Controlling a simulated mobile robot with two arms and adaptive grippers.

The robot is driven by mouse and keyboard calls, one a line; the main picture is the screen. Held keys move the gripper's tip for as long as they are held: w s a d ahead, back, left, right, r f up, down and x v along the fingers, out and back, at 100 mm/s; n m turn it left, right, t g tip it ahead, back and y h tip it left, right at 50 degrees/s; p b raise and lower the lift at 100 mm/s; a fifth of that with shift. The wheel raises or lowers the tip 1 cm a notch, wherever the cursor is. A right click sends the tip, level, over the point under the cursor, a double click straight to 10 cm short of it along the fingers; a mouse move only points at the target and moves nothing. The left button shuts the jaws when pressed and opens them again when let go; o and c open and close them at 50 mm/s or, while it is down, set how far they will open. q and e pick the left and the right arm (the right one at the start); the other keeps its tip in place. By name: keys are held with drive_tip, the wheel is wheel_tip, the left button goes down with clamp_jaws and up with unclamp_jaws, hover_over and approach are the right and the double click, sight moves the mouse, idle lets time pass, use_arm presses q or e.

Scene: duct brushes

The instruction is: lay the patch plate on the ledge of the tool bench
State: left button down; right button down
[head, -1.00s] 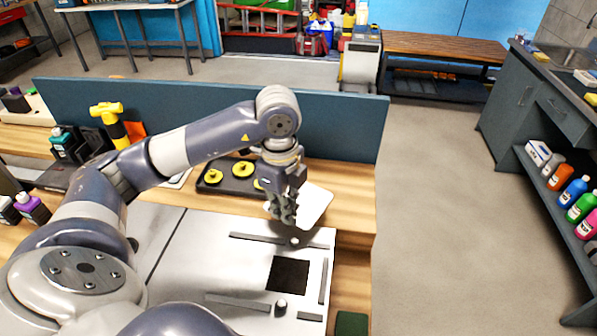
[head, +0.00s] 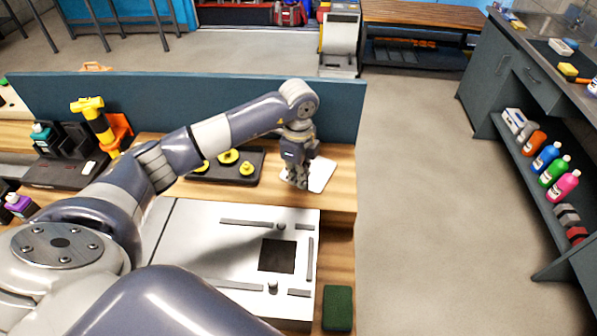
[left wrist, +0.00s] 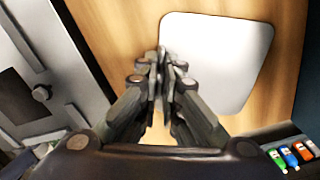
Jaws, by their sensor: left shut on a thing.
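The patch plate (head: 322,174) is a pale, flat square with rounded corners at the right end of the wooden ledge (head: 342,200) of the tool bench. My left gripper (head: 297,183) points down and is shut on the plate's near-left edge. In the left wrist view the plate (left wrist: 220,62) spreads away from the closed fingertips (left wrist: 160,65), with wood around it. I cannot tell whether its underside touches the wood. My right gripper is not in view.
A white duct panel (head: 195,240) with a dark square opening (head: 277,256) lies in front of the ledge. A black tray (head: 262,166) with yellow round pieces (head: 228,157) stands left of the plate. A blue-grey divider (head: 210,105) rises behind. A green pad (head: 338,308) lies at front right.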

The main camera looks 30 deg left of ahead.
use_arm(q)
drive_tip(key=c, duration=2.2)
unclamp_jaws()
drive_tip(key=shift+f, duration=0.2)
drive_tip(key=o, duration=0.4)
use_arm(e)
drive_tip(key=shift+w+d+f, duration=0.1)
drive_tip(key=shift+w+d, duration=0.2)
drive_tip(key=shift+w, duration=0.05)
use_arm(q)
drive_tip(key=shift+r, duration=0.1)
